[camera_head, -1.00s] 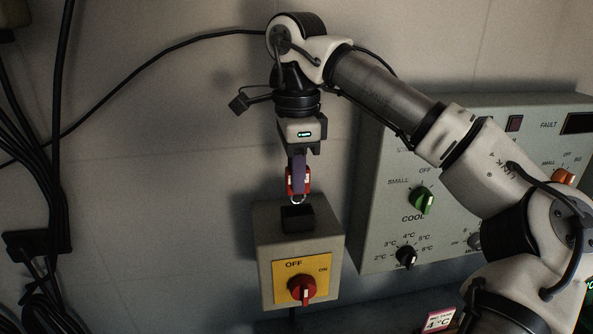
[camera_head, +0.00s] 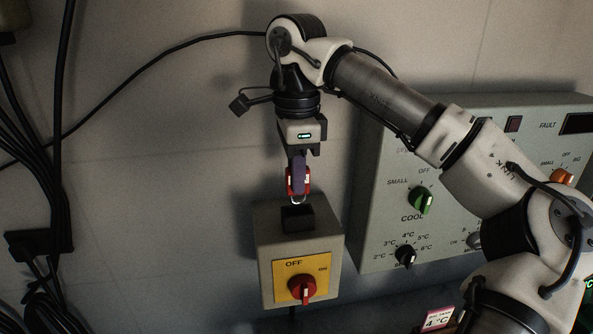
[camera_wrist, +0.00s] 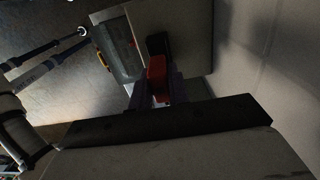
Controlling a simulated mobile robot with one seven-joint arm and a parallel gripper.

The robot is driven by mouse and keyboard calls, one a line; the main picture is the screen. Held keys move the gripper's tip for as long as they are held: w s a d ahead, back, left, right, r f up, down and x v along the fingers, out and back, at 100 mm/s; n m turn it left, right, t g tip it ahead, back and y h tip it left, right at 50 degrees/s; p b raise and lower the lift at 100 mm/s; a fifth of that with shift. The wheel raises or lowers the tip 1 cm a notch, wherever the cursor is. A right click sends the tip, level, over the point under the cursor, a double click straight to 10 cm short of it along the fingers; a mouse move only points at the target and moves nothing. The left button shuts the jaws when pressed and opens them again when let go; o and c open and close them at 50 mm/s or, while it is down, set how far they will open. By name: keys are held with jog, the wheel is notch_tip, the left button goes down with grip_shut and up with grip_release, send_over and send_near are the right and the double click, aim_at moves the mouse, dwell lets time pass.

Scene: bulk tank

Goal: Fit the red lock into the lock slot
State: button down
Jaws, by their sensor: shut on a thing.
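The red lock (camera_head: 306,181) hangs in my gripper (camera_head: 299,176), which is shut on it and points down. Its metal shackle shows at the lower end, just above the black lock slot (camera_head: 297,218) on top of the grey switch box. I cannot tell whether shackle and slot touch. In the wrist view the red lock (camera_wrist: 156,72) sits between the fingers of my gripper (camera_wrist: 158,88), with the black slot (camera_wrist: 158,44) just beyond it.
The switch box (camera_head: 262,238) has a yellow plate with a red knob (camera_head: 302,288) turned near OFF. A grey control panel (camera_head: 378,180) with knobs stands to the right. Black cables (camera_head: 62,120) hang at the left.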

aim_at(296, 196)
jog(key=shift+f+b, duration=1.45)
jog(key=shift+f, duration=0.9)
jog(key=c, duration=1.3)
grip_release()
jog(key=shift+o, duration=0.2)
notch_tip(296, 196, up, 12)
jog(key=shift+r+p, duration=0.15)
jog(key=shift+p, duration=0.9)
jog(key=shift+r+p, duration=0.8)
jog(key=shift+p, duration=0.1)
jog(key=shift+f, duration=0.1)
